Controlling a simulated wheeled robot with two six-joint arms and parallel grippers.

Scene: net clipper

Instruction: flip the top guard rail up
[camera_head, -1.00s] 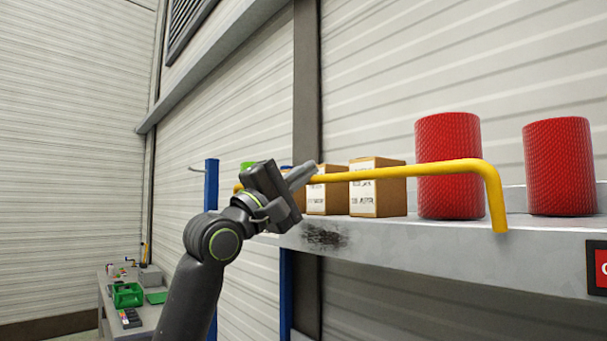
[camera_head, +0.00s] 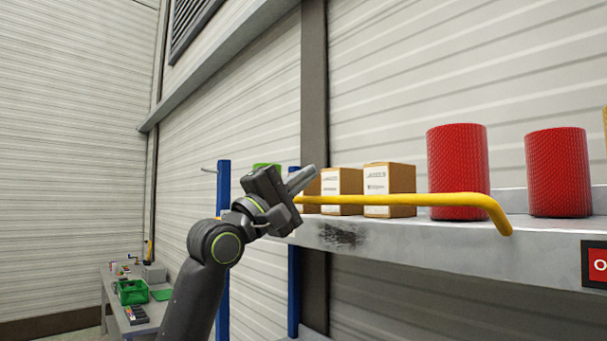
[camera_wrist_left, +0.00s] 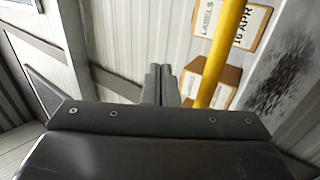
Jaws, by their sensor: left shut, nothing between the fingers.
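The yellow guard rail (camera_head: 400,200) runs along the front of the grey shelf, in front of the boxes and a red roll. Its right end bends down to the shelf's front edge. Its left part is hidden behind my left gripper (camera_head: 302,178). That gripper is shut and empty, with its fingertips pointing up and right near the rail. In the left wrist view, the closed fingers (camera_wrist_left: 166,85) lie just left of the rail (camera_wrist_left: 221,60). I cannot tell whether they touch it. My right gripper is not in view.
Cardboard boxes (camera_head: 390,188) and red rolls (camera_head: 457,160) stand on the shelf (camera_head: 420,246). A blue post (camera_head: 223,195) stands left of it. A workbench (camera_head: 130,320) with a green bin (camera_head: 131,292) is at the lower left. The air above the rail looks clear.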

